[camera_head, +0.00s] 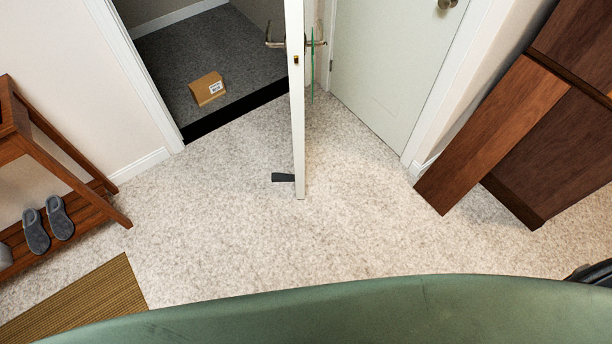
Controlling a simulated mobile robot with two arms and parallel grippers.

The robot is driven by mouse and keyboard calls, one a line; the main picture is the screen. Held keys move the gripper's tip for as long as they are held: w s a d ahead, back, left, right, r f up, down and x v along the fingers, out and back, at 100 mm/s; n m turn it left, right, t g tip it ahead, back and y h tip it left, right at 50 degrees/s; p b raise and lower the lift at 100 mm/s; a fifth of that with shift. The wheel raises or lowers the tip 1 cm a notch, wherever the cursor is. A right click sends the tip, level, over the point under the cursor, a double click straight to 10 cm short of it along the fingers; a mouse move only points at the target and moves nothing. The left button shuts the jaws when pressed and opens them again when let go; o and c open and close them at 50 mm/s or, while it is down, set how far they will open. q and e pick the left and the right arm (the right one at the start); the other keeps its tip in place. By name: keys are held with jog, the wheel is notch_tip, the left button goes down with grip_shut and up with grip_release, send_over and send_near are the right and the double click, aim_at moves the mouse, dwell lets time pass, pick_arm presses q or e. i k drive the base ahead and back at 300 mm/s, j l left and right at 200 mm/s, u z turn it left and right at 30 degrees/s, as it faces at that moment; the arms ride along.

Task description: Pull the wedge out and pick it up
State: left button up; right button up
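A small dark grey wedge (283,177) lies on the pale carpet at the bottom edge of an open white door (297,110). Its thicker end sticks out to the left of the door, and its other end meets or goes under the door, where it is hidden. The door stands ajar, seen nearly edge-on, with a metal lever handle (276,43). Neither of my grippers can be made out. A dark part at the right edge may be part of my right arm, but no fingers show.
A cardboard box (208,89) lies on the darker floor beyond the doorway. A wooden rack (100,208) with grey slippers (60,218) and a brown mat (85,300) are at left. Brown wooden furniture (490,130) stands right. The carpet (220,240) before the door is clear.

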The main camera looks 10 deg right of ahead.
aim_at(277, 177)
jog(key=j+z, duration=0.1)
jog(key=z, duration=0.25)
jog(key=i+j+z, duration=0.1)
jog(key=z, duration=0.3)
jog(key=j+z, duration=0.1)
jog(key=z, duration=0.25)
jog(key=i+j+z, duration=0.1)
jog(key=j+z, duration=0.35)
jog(key=j, duration=0.5)
jog(key=j+z, duration=0.5)
jog(key=j, duration=1)
jog(key=k+j, duration=0.15)
jog(key=j, duration=1)
jog(key=k+z, duration=0.05)
